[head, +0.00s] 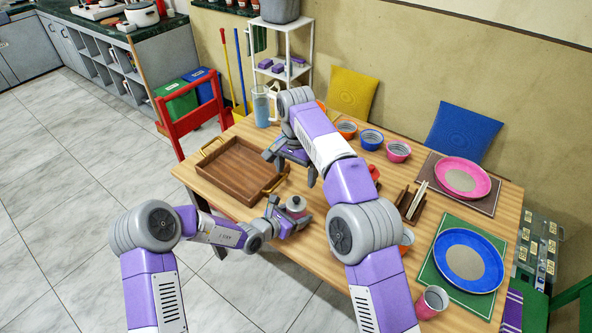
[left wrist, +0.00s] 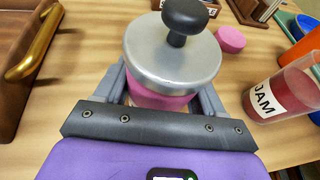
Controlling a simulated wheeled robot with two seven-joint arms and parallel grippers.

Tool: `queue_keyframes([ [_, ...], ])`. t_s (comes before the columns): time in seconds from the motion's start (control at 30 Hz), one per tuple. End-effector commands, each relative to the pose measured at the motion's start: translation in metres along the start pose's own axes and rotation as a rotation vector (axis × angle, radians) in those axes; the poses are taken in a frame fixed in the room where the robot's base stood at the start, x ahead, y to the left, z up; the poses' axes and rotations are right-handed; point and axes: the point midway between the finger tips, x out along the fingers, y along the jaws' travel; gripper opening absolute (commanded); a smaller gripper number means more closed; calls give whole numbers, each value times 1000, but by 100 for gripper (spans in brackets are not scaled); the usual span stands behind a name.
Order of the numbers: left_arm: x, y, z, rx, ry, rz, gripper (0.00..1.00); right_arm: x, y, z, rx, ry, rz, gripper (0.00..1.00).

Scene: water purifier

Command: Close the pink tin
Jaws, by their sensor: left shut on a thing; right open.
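The pink tin (left wrist: 160,99) stands between the fingers of my left gripper, under a round silver lid (left wrist: 172,62) with a black knob. The lid hides most of the tin, and I cannot tell whether it is fully seated. In the head view the lid (head: 296,203) shows small at the near table edge. My left gripper (head: 290,217) is shut on the tin; its fingers also show in the left wrist view (left wrist: 163,98). My right gripper (head: 289,160) is open and empty above the table, beyond the tin, near the tray's right side.
A brown wooden tray (head: 232,190) with brass handles lies left of the tin. A jar marked JAM (left wrist: 280,97) and a small pink round piece (left wrist: 230,39) are close on its right. Bowls, a blue plate (head: 469,261) and a pink plate (head: 462,178) fill the table's right side.

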Motion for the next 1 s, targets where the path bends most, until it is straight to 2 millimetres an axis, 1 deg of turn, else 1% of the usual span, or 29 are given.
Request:
queue_keyframes([
  [0.27,0,0,0,0,-1,0,14,-1,0,0,0,0,1,96],
  [0.3,0,0,0,1,-1,0,72,-1,0,0,0,0,1,96],
  [0.47,0,0,0,0,0,0,97,-1,0,0,0,0,1,96],
  [0.5,0,0,0,0,0,0,99,-1,0,0,0,0,1,96],
  [0.77,-1,0,0,0,0,0,99,-1,0,0,0,0,1,96],
  [0.87,-9,0,1,0,1,1,99,-4,0,0,0,0,1,96],
  [1.0,-32,1,2,0,1,2,99,-10,0,0,0,0,1,96],
])
